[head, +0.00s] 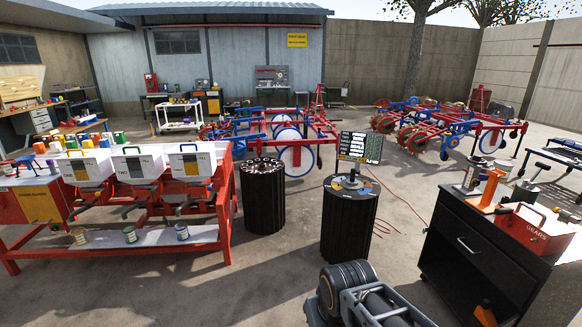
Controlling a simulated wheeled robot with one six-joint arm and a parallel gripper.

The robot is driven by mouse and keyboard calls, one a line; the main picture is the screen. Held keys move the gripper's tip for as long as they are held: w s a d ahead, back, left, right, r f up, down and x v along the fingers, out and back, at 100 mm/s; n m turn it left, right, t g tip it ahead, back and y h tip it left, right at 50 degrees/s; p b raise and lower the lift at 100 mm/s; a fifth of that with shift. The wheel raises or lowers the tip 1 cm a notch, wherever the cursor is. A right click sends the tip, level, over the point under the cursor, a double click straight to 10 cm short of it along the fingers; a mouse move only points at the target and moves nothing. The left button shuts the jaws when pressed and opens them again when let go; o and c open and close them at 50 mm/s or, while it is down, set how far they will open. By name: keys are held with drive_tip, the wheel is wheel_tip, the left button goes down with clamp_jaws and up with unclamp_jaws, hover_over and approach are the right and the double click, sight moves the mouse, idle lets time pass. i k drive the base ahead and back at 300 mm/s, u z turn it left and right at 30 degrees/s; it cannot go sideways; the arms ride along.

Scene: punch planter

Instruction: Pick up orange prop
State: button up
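An orange prop (490,188), an upright post with a wider flat foot, stands on top of the black cabinet (470,245) at the right, left of a red box marked GEARS (532,228). Another orange piece (485,314) shows low at the cabinet's open lower part, near the bottom edge; its shape is too cut off to tell. Dark parts of my own arm show at the bottom middle, left of the cabinet. My gripper's fingers are not in view.
Two black ribbed drums (262,200) (347,222) stand in the middle, the right one bearing a small sign. Cans (472,174) stand behind the prop. A red bench (150,240) with white boxes is at left. A red hose lies on the open floor between drums and cabinet.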

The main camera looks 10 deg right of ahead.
sight(484, 205)
drive_tip(key=z, duration=0.45)
drive_tip(key=i, duration=2.3)
drive_tip(key=z, duration=1.5)
drive_tip(key=i, duration=1.8)
drive_tip(key=z, duration=0.8)
